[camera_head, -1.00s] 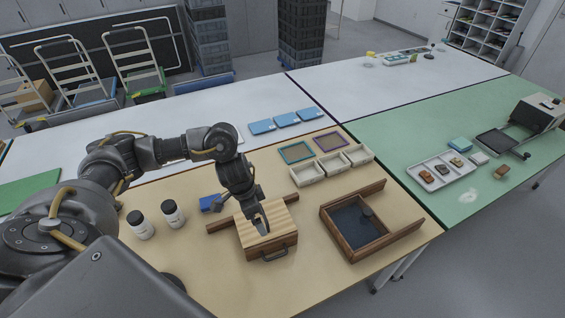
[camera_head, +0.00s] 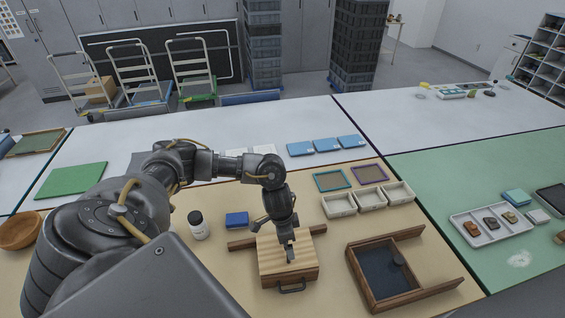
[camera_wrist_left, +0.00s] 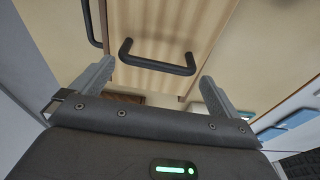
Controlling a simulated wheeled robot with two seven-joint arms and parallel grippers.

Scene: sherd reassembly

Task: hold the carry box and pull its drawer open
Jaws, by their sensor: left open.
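The carry box (camera_head: 272,262) is a light striped wooden box with a brown front, standing on the tan table. A dark bar handle (camera_head: 291,288) is on its front face. My left gripper (camera_head: 290,256) points down over the box top and is open. In the left wrist view, a dark handle (camera_wrist_left: 157,66) shows between the spread fingers (camera_wrist_left: 155,88), against the pale wood, with no finger seen closed on it. A second dark handle (camera_wrist_left: 92,22) shows at the upper left. My right gripper is not in view.
A wooden tray with a dark lining (camera_head: 352,262) lies right of the box. Wooden strips (camera_head: 242,244) lie behind it. A blue block (camera_head: 237,219) and a white jar (camera_head: 198,226) stand to the left. Several white trays (camera_head: 338,206) are behind right.

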